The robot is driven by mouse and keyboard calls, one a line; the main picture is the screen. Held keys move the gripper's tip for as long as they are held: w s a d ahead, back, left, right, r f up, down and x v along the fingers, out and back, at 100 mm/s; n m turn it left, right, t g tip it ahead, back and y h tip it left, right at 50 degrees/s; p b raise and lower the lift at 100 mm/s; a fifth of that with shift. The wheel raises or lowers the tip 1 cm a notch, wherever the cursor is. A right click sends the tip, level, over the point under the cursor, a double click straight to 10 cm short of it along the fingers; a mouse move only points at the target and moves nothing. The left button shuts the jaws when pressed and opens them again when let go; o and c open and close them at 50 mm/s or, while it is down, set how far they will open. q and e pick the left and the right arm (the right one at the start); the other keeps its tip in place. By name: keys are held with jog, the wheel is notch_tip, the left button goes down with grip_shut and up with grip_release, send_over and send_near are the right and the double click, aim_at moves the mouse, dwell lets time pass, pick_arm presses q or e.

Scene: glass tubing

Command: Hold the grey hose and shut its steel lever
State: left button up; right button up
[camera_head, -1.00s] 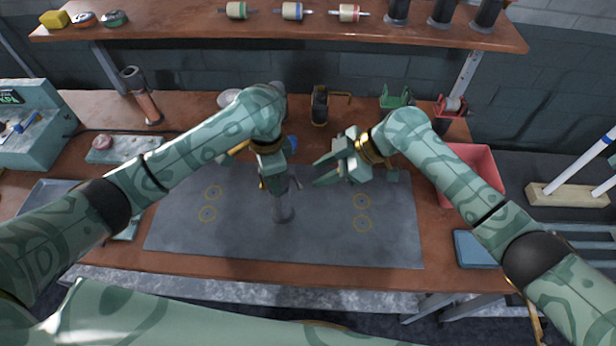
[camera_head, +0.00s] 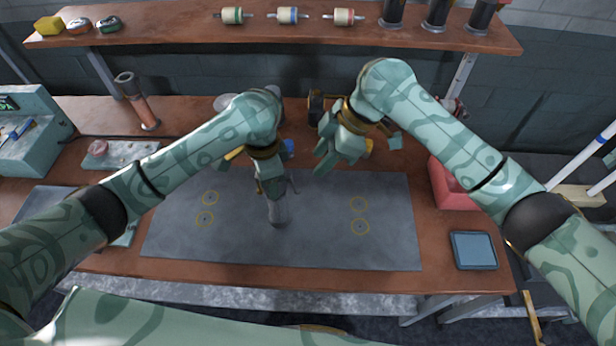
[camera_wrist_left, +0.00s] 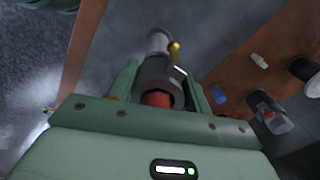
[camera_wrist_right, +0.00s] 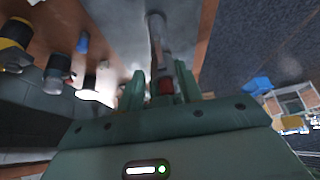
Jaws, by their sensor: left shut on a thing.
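The grey hose (camera_head: 279,210) stands about upright above the grey mat, its upper part hidden by my left gripper. My left gripper (camera_head: 270,186) is shut on it. In the left wrist view the hose's dark end, with red inside, lies between the fingers (camera_wrist_left: 158,85). A thin lever (camera_head: 293,184) juts from the hose's right side; its exact angle is hard to tell. My right gripper (camera_head: 324,150) is open, up and right of the hose and apart from it.
The grey mat (camera_head: 330,240) with yellow rings is otherwise clear. A red bin (camera_head: 455,195) and a blue tray (camera_head: 473,250) stand at the right. A copper-coloured tube (camera_head: 140,105) stands at the back left. A shelf (camera_head: 300,34) runs above the bench.

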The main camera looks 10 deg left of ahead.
aim_at(297, 189)
jog(key=shift+h, duration=0.5)
jog(key=x, duration=1.1)
jog(key=shift+w+a+f, duration=0.15)
jog(key=shift+a, duration=0.3)
jog(key=shift+c, duration=0.4)
